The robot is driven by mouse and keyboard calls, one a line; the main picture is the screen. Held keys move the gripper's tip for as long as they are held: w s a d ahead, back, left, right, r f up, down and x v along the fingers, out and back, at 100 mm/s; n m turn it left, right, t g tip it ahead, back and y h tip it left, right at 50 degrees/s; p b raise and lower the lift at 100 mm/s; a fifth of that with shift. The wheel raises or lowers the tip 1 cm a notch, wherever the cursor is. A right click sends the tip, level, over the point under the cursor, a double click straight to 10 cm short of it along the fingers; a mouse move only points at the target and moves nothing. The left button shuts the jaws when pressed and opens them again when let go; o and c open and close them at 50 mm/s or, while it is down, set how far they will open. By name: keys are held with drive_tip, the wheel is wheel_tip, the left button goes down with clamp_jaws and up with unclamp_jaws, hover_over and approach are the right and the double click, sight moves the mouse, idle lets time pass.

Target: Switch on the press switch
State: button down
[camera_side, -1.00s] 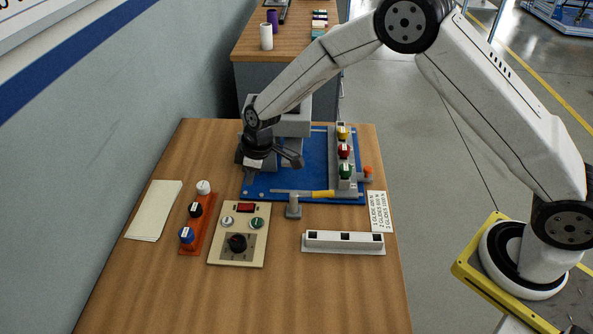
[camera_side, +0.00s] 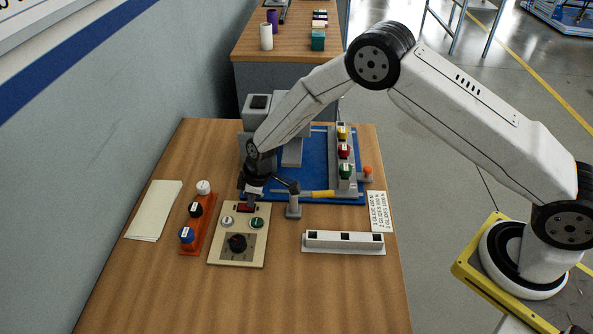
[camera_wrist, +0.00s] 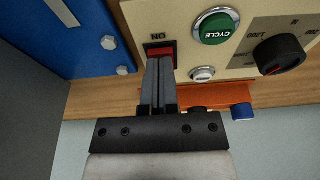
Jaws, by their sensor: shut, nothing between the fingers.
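The press switch is a red rocker (camera_wrist: 168,52) in a dark frame on the cream control panel (camera_wrist: 180,15), with "ON" printed beside it. In the side view the red switch (camera_side: 246,208) sits at the panel's top edge. My gripper (camera_wrist: 160,62) is shut and empty. Its fingertips are right at the red switch and cover part of it in the wrist view. I cannot tell whether they touch it. In the side view my gripper (camera_side: 251,200) hangs low over the panel's far edge.
The panel also has a green CYCLE button (camera_wrist: 215,26), a small white button (camera_wrist: 202,73) and a black knob (camera_wrist: 280,54). An orange rack (camera_side: 198,230) with weights stands left. A grey post (camera_side: 294,207) stands close on the right. A blue press base (camera_side: 315,165) lies behind.

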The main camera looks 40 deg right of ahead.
drive_tip(key=shift+d+f, duration=0.1)
drive_tip(key=shift+f, duration=0.2)
drive_tip(key=shift+r, duration=0.1)
idle(0.3)
drive_tip(key=shift+w+a+r, duration=0.3)
drive_tip(key=shift+w+a, duration=0.15)
drive_tip(key=shift+a, duration=0.05)
drive_tip(key=shift+r, duration=0.15)
